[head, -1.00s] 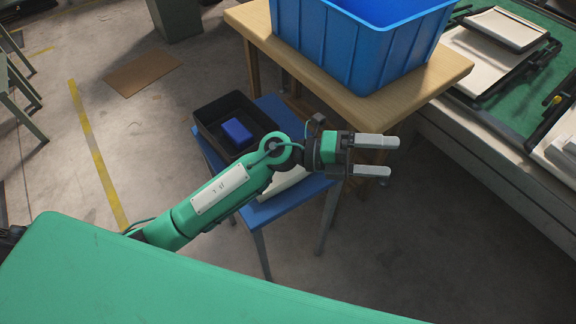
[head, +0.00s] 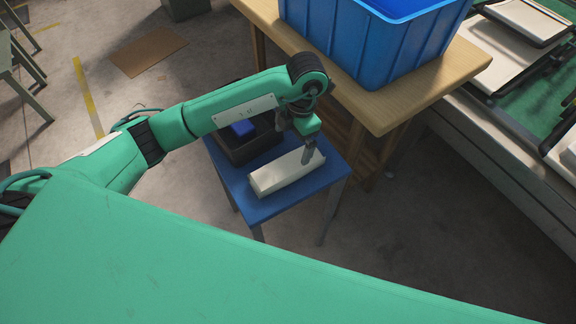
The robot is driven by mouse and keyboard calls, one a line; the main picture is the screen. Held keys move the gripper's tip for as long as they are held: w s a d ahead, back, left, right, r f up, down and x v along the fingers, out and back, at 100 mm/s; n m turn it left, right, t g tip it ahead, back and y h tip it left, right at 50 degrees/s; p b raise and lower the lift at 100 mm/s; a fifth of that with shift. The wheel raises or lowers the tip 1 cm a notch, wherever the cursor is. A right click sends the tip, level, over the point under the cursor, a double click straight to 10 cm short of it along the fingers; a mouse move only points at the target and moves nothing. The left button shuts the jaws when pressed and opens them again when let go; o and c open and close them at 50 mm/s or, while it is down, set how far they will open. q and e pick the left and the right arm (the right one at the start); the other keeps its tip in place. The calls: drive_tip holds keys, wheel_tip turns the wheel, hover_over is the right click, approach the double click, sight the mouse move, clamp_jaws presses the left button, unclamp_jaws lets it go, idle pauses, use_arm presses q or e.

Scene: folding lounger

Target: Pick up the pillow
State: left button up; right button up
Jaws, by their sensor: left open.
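A whitish, elongated block-shaped thing (head: 282,175), which I take for the pillow, lies on the small blue stool-like table (head: 263,207). My left gripper (head: 311,156) points down at the right end of the pillow. Its jaws are open, and its fingers overlap that end in the head view. I cannot tell whether they touch it or straddle it. My right gripper is not in view.
A black tray (head: 262,148) with a blue item (head: 242,128) in it stands behind the pillow, partly hidden by my left arm. A wooden table (head: 398,104) with a large blue bin (head: 372,50) stands close behind on the right. Floor is clear to the right front.

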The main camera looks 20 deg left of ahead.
sight(288, 165)
use_arm(q)
drive_tip(key=f, duration=0.4)
drive_tip(key=f+p, duration=0.1)
drive_tip(key=f, duration=0.1)
drive_tip(key=shift+s+a+f, duration=0.2)
drive_tip(key=shift+s+a, duration=0.05)
drive_tip(key=shift+s, duration=0.15)
drive_tip(key=f, duration=0.1)
drive_tip(key=f+p, duration=0.1)
drive_tip(key=f, duration=0.1)
drive_tip(key=f+p, duration=0.1)
drive_tip(key=shift+s+a+f, duration=0.2)
drive_tip(key=shift+a+f, duration=0.05)
drive_tip(key=shift+f, duration=0.4)
drive_tip(key=c, duration=1.1)
drive_tip(key=shift+o, duration=0.2)
